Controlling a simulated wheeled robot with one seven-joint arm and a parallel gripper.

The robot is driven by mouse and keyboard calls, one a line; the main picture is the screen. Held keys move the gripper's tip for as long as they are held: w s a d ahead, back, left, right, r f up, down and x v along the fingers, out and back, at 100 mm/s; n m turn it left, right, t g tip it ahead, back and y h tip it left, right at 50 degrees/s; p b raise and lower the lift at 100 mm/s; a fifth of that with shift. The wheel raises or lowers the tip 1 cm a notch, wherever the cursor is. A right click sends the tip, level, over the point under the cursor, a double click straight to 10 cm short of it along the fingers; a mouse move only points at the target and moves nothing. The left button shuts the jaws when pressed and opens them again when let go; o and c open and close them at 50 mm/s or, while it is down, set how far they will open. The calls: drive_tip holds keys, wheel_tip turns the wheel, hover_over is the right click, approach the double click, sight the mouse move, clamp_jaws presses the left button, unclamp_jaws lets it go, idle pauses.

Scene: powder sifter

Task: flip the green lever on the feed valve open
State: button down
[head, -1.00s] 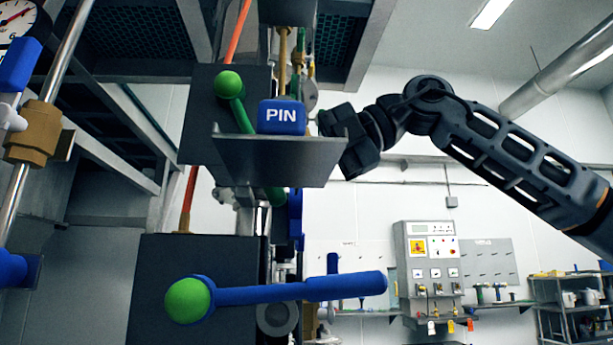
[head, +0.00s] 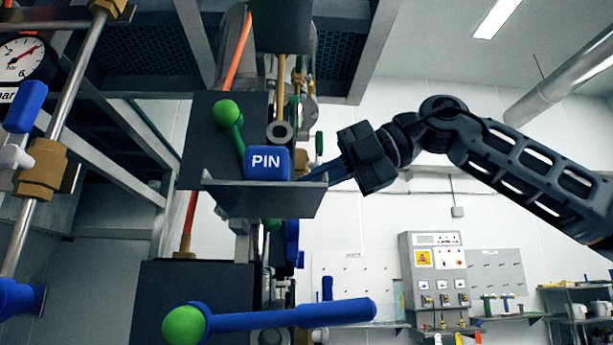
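The green lever (head: 238,140) has a round green knob on top and leans on a dark panel, upper left of centre in the head view. Its lower end goes behind a blue block marked PIN (head: 267,163), which sits on a dark tilted ledge (head: 265,199). My gripper (head: 318,176) is just right of the block and ledge, pointing left, with its dark blue fingers seen edge-on. It looks apart from the lever; I cannot tell its finger gap or whether its tips touch the ledge.
A long blue lever with a green hub (head: 184,326) crosses below the ledge. A pressure gauge (head: 22,58) and a pipe with a brass fitting (head: 40,170) stand at far left. A grey control cabinet (head: 437,280) is on the back wall. Space right of the ledge is mostly free.

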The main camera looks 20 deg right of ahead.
drive_tip(key=b+v, duration=0.1)
drive_tip(key=v, duration=0.9)
drive_tip(key=shift+r, duration=0.15)
drive_tip(key=shift+d, duration=0.1)
